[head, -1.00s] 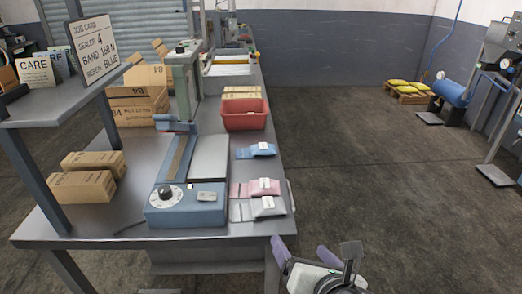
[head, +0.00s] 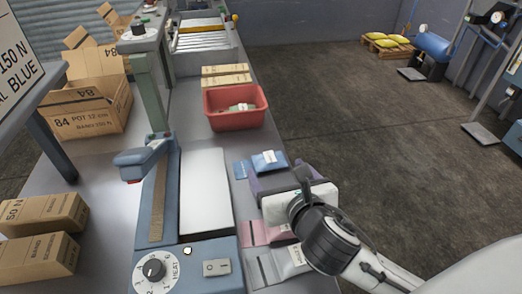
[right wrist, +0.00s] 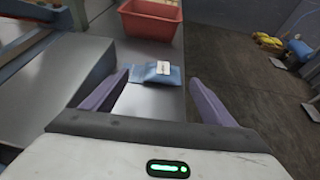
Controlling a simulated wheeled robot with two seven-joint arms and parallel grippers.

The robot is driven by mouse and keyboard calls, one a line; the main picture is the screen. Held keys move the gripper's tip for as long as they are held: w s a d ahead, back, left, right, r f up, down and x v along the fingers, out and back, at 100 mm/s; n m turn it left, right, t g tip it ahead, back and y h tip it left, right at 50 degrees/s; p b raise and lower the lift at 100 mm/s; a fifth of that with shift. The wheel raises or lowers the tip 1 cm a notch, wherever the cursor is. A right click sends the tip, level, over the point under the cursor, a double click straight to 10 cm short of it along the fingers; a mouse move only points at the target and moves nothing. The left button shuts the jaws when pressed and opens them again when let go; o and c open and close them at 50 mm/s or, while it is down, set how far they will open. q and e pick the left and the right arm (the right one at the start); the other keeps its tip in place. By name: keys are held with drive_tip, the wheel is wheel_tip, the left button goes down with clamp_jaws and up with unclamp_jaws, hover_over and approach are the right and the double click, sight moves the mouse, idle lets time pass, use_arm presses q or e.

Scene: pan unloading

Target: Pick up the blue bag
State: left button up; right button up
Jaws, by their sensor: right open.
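The blue bag (head: 268,160) lies flat on the grey bench, with a white label on it, just in front of the red bin. My right gripper (head: 276,176) is open, and its purple fingers reach toward the near side of the bag. In the right wrist view the blue bag (right wrist: 162,74) shows between and slightly beyond the two open fingertips (right wrist: 160,78). I cannot tell whether they touch it. Part of the bag's near edge is hidden by the gripper in the head view. My left gripper is not in view.
A red bin (head: 236,119) with small items stands behind the bag. A pink bag (head: 262,233) and a grey bag (head: 283,264) lie nearer, partly under my right arm. The blue sealer (head: 190,258) is to the left. Open floor is to the right.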

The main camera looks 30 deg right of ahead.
sight(270, 156)
drive_tip(key=x, duration=0.2)
drive_tip(key=shift+w+d+f, duration=0.15)
drive_tip(key=shift+w+f, duration=0.1)
drive_tip(key=shift+w, duration=0.05)
drive_tip(key=shift+d+x, duration=0.15)
drive_tip(key=shift+x, duration=1.2)
drive_tip(key=shift+d+x, duration=0.2)
drive_tip(key=shift+x, duration=1.2)
drive_tip(key=shift+s+r, duration=0.1)
drive_tip(key=c, duration=1.2)
